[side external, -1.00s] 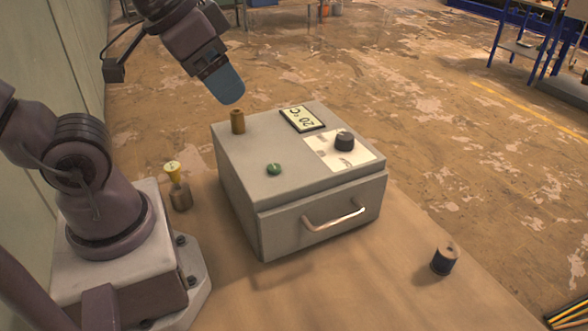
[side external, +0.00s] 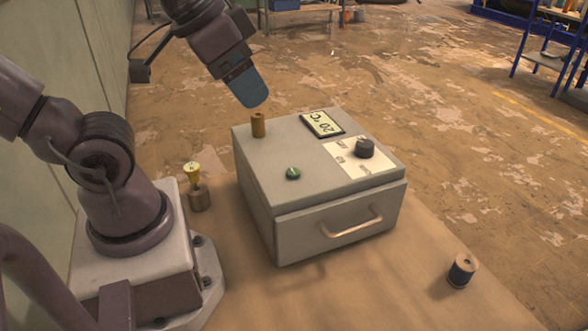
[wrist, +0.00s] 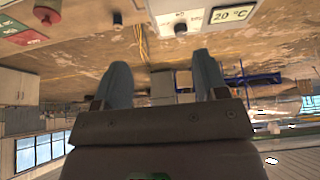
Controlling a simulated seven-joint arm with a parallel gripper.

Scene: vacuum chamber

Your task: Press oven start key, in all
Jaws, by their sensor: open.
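The oven (side external: 255,185) is a grey box on the table with a drawer front and a metal handle (side external: 352,222). A round green key (side external: 293,173) with a small pale mark sits on its top, near the front left. A display (side external: 322,123) reading 20 °C and a dark knob (side external: 364,148) on a white panel are on the right of the top. The display (wrist: 232,14) and knob (wrist: 180,28) also show in the wrist view. My gripper (side external: 252,98) is above the oven's back edge, apart from the key. In the wrist view its blue fingers (wrist: 161,66) are spread and empty.
A brown cylinder (side external: 258,124) stands on the oven's back left corner, close below my fingertips. A yellow-topped piece (side external: 192,173) stands on a brown block (side external: 199,198) left of the oven. A dark spool-like cylinder (side external: 462,270) stands at the right. The table before the oven is clear.

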